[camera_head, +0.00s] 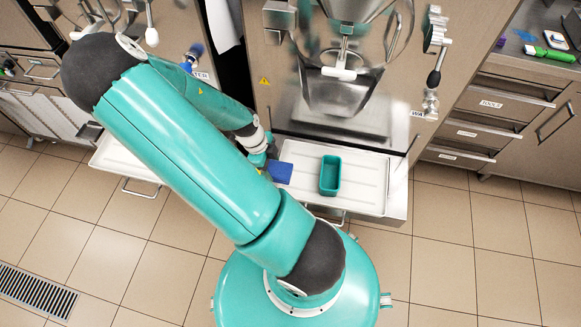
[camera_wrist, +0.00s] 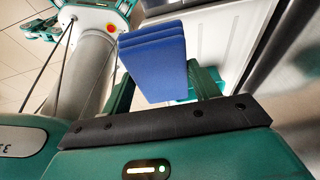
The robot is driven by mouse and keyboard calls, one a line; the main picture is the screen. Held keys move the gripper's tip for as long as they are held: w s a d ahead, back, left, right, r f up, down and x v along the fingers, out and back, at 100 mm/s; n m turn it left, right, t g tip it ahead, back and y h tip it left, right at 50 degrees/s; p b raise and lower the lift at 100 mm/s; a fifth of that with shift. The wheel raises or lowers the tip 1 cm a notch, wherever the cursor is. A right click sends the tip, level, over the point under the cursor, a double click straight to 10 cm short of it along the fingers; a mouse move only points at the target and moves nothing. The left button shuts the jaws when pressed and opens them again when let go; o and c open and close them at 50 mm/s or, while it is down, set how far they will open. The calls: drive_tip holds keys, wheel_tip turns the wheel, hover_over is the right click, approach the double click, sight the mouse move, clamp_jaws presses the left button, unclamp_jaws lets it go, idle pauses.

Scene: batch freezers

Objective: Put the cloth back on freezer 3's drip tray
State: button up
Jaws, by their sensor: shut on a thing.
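The blue folded cloth (camera_head: 281,173) is at the left end of a white drip tray (camera_head: 371,186) below the middle freezer. It shows as a layered blue block in the wrist view (camera_wrist: 153,62). My gripper (camera_head: 270,158) is shut on the cloth, which sticks out beyond the fingers. I cannot tell whether the cloth touches the tray or hangs just above it. A white tray surface (camera_wrist: 222,25) shows behind the cloth in the wrist view. No freezer number is readable.
A teal tub (camera_head: 330,175) stands on the tray to the right of the cloth. The freezer's steel chute (camera_head: 338,90) overhangs the back. Another tray (camera_head: 125,158) is at the left, partly behind my arm. Drawers (camera_head: 480,133) stand at the right.

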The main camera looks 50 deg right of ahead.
sight(290, 163)
drive_tip(key=d+f, duration=0.2)
drive_tip(key=s+d+f, duration=0.1)
drive_tip(key=d+f, duration=0.1)
drive_tip(key=d, duration=0.1)
drive_tip(key=d+f, duration=0.2)
drive_tip(key=shift+s+d+f, duration=0.2)
drive_tip(key=shift+s+f, duration=0.1)
drive_tip(key=shift+s, duration=0.1)
drive_tip(key=shift+d+f, duration=0.35)
drive_tip(key=shift+f, duration=1.65)
drive_tip(key=o, duration=1.2)
